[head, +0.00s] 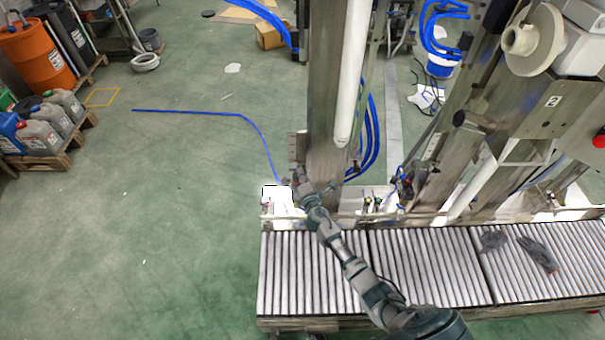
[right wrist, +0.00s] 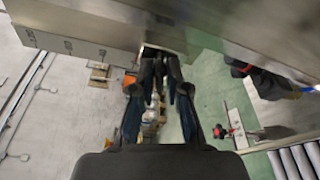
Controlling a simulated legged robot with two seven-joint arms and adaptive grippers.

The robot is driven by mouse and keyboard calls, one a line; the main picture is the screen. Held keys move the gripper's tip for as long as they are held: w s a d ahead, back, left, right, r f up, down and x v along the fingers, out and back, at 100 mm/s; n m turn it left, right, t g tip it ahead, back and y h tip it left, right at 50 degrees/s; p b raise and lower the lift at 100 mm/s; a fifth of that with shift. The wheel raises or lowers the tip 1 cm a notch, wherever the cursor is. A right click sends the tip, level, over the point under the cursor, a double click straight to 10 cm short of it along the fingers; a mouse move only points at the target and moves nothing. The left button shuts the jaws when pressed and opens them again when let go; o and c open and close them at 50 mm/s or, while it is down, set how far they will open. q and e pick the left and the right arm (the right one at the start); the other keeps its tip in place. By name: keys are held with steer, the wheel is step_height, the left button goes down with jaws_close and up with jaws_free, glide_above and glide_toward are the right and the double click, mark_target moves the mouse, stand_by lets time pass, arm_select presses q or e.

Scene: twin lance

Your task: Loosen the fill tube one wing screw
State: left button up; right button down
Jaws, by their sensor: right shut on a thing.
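The fill tube (head: 352,70) is a long white pipe standing upright along the steel column (head: 325,110) in the head view. My right gripper (head: 298,178) is at the lower left side of that column. In the right wrist view its dark fingers (right wrist: 160,58) come together at the underside of a steel part (right wrist: 95,25). They are shut on the small wing screw, which the fingertips hide almost wholly. My left gripper is in neither view.
A roller conveyor (head: 415,265) runs below the column, with grey gloves (head: 537,252) lying on it. Blue hoses (head: 370,135) hang right of the column. A second machine post (head: 520,120) stands at right. The green floor at left is mostly clear.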

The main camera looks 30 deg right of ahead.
steer(key=shift+f, duration=0.25)
steer(key=shift+r+n+p, duration=0.2)
steer(key=shift+n+p, duration=0.1)
steer(key=shift+p, duration=0.2)
steer(key=n+p, duration=0.2)
steer(key=shift+s+g+p, duration=0.1)
steer(key=shift+g+p, duration=0.2)
steer(key=shift+g, duration=0.1)
steer(key=shift+f+n+p, duration=0.1)
steer(key=shift+n+p, duration=0.3)
steer(key=shift+n, duration=0.1)
steer(key=shift+f+h, duration=0.15)
steer(key=shift+h, duration=0.15)
